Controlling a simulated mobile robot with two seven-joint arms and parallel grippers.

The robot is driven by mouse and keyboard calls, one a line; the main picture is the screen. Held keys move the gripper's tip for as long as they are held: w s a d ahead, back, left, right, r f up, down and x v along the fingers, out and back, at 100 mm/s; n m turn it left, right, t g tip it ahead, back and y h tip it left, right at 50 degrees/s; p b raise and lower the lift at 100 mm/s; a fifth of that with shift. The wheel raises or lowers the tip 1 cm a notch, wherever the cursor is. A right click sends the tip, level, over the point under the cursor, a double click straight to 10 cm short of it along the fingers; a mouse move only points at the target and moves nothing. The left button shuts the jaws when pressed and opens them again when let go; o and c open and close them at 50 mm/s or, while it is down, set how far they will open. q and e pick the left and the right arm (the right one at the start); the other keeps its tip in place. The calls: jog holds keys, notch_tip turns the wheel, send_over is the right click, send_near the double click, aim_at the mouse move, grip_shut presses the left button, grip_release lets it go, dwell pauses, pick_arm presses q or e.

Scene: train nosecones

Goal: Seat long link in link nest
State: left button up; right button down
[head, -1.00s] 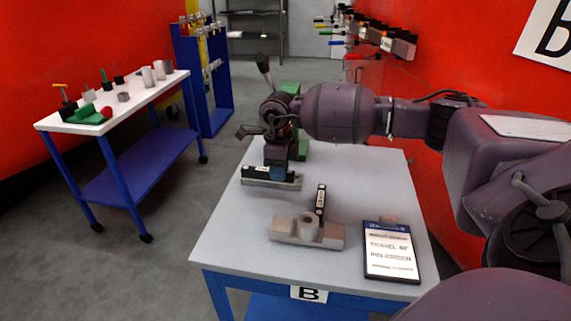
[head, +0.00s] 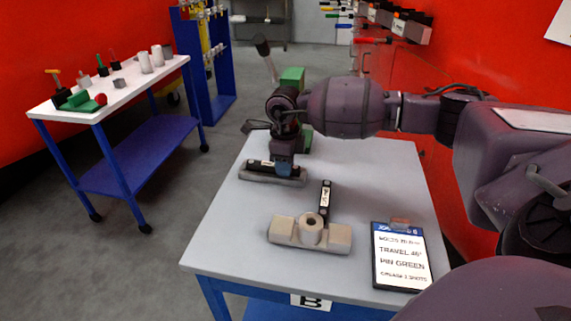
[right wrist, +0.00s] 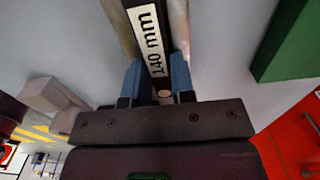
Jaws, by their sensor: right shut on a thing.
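The long link (right wrist: 149,38) is a black bar with a white "140 mm" label. My right gripper (right wrist: 158,88) is shut on it, with a blue fingertip on each side. In the head view the link (head: 258,166) lies level, low along the grey link nest (head: 290,182) at the far left of the table. In the right wrist view, nest walls (right wrist: 120,22) run along both sides of the link. My right gripper (head: 284,168) points down at the link's right part. I cannot tell whether the link touches the nest floor. My left gripper is not in view.
A beige fixture with a round hole (head: 290,231) stands nearer on the table (head: 225,235), a second black link (head: 325,197) behind it. A sign (head: 400,262) lies at front right. A green block (head: 292,78) stands behind my gripper. A white-topped cart (head: 105,105) is left.

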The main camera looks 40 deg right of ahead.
jog(key=shift+s+a+f, duration=0.1)
jog(key=shift+s+f, duration=0.05)
jog(key=shift+f, duration=0.45)
jog(key=c, duration=1.1)
grip_release()
jog(key=shift+f, duration=0.2)
jog(key=shift+o, duration=0.7)
jog(key=shift+f, duration=0.1)
jog(key=shift+s+a, duration=0.1)
jog(key=shift+f+b, duration=0.1)
jog(key=shift+b, duration=0.2)
jog(key=r, duration=0.3)
jog(key=r+p, duration=0.1)
jog(key=r, duration=0.5)
jog(key=shift+w+r, duration=0.25)
jog(key=shift+r, duration=0.1)
